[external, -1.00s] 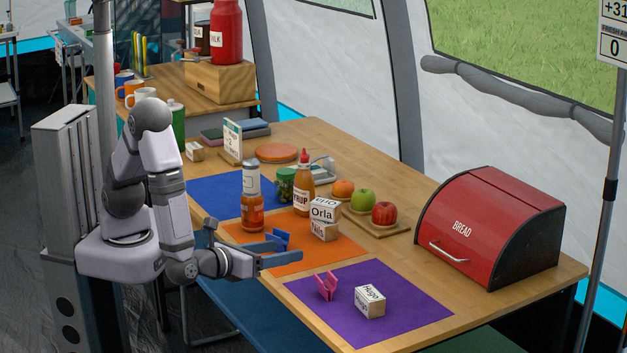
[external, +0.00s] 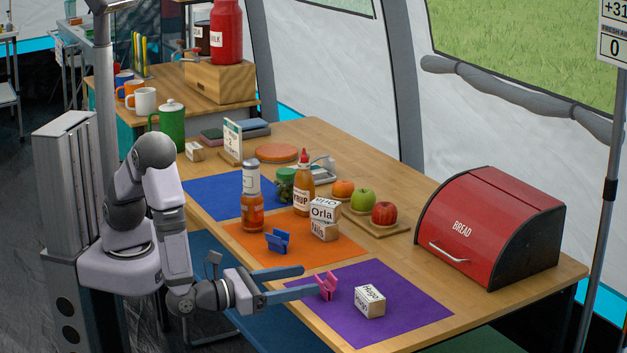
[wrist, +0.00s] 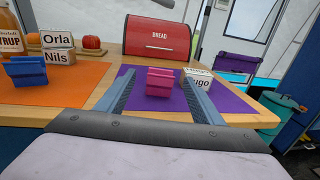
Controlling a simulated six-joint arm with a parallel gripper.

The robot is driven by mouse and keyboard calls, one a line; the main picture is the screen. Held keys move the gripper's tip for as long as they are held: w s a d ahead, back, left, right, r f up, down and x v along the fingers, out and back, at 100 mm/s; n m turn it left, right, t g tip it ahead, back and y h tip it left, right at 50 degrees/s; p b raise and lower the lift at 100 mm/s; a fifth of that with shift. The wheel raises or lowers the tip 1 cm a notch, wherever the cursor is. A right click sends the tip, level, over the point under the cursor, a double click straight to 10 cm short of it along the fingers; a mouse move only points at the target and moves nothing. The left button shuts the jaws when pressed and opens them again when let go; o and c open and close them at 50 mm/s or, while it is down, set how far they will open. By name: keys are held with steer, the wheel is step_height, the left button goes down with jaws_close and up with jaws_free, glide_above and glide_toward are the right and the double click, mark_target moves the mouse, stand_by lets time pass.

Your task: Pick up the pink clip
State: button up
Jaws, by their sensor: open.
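The pink clip (external: 326,285) stands on the purple mat (external: 412,327), left of a white-and-wood block labelled Hugo (external: 370,301). My gripper (external: 304,281) is open and low at the near edge of the table, its fingers pointing at the clip. In the wrist view the pink clip (wrist: 160,82) shows ahead, between the two blue-grey fingers and near their tips. Nothing is held. I cannot tell whether a fingertip touches the clip.
A blue clip (external: 278,241) stands on the orange mat (external: 318,258), near blocks labelled Orla (external: 322,210) and Nils. A sauce bottle (external: 251,205) is farther left. A red bread box (external: 492,226) stands at the right. Bare wood lies between the purple mat and the bread box.

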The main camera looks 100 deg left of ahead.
mark_target(317, 278)
steer(key=x, duration=0.4)
steer(key=shift+w+a+f, duration=0.1)
steer(key=shift+w+a, duration=0.05)
steer(key=shift+w, duration=0.25)
steer(key=c, duration=1.1)
